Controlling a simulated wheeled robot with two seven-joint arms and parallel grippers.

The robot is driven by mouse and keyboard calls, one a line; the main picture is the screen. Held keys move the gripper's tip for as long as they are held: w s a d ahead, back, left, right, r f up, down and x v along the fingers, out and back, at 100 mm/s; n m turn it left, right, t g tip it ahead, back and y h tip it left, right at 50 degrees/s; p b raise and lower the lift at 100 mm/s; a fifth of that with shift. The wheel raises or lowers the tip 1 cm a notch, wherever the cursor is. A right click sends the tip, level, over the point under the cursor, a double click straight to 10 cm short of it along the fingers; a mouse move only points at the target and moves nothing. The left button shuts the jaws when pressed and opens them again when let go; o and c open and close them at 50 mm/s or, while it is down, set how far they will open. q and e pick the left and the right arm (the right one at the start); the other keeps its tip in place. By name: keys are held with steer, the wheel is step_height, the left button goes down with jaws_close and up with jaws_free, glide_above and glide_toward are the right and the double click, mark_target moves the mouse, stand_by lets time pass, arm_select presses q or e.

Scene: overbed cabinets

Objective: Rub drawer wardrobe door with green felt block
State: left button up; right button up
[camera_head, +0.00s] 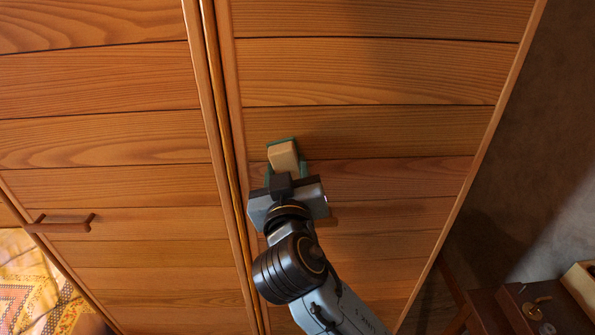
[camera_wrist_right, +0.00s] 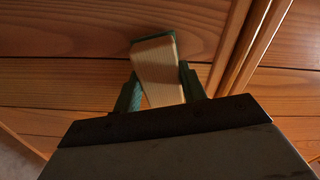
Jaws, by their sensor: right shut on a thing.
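The green felt block (camera_head: 283,156) has a pale wooden body with a green felt layer on its far side. It also shows in the right wrist view (camera_wrist_right: 159,72). My right gripper (camera_head: 286,168) is shut on its wooden body, with green fingers on both sides. The felt side faces the wooden wardrobe door (camera_head: 380,75) and looks to be at or very near its surface, close to the door's left edge; exact contact is hard to tell. The door is made of horizontal planks. My left gripper is not in view.
Another plank door (camera_head: 110,140) with a wooden handle (camera_head: 60,224) stands to the left, past a vertical frame. Patterned bedding (camera_head: 40,285) lies at lower left. A dark wooden piece with a brass-coloured fitting (camera_head: 533,308) is at lower right.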

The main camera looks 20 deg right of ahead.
steer(key=v, duration=0.6)
stand_by(0.6)
steer(key=shift+b+v, duration=0.45)
steer(key=shift+v, duration=1.05)
